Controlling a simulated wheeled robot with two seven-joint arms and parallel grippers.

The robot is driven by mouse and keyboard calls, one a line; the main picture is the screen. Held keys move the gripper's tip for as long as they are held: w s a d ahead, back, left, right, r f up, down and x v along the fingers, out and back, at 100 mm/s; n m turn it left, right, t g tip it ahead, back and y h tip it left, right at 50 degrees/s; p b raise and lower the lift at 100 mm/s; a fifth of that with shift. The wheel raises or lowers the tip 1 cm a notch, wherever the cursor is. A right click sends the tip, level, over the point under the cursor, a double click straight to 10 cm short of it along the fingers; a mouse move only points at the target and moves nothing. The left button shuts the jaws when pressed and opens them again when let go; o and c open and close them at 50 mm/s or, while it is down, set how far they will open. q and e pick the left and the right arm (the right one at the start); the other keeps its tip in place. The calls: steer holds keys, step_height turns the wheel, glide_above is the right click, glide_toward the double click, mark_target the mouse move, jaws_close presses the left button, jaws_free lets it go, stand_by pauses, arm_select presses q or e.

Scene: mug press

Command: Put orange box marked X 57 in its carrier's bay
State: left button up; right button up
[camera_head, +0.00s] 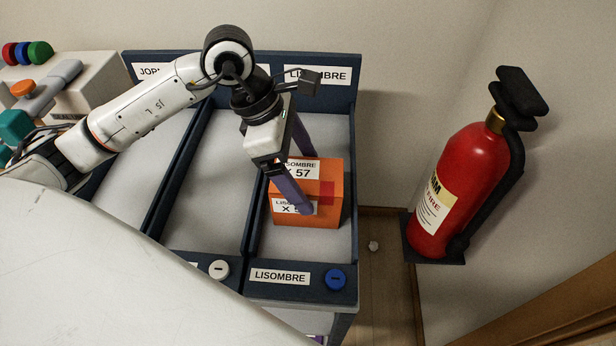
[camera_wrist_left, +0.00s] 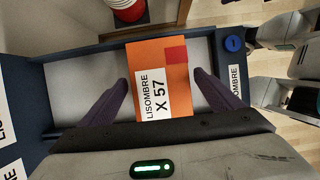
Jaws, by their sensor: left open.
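The orange box (camera_head: 325,208), labelled LISOMBRE X 57, sits upright in the rightmost bay (camera_head: 335,130) of the blue-edged carrier. That bay is labelled LISOMBRE at its back and front. My left gripper (camera_head: 290,185) is open, with its fingers on either side of the box. In the left wrist view the box (camera_wrist_left: 162,75) lies between the two open fingers (camera_wrist_left: 165,95), with gaps on both sides. The fingers hide part of the front label in the head view. My right gripper does not show.
A red fire extinguisher (camera_head: 463,185) stands right of the carrier by the wall. A middle bay (camera_head: 210,170) is empty. A blue knob (camera_head: 335,279) and a white knob (camera_head: 219,269) are on the front edge. Colourful items (camera_head: 27,53) stand at the left.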

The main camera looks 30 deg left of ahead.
arm_select(q)
steer(key=v, duration=1)
steer(key=shift+s, duration=0.1)
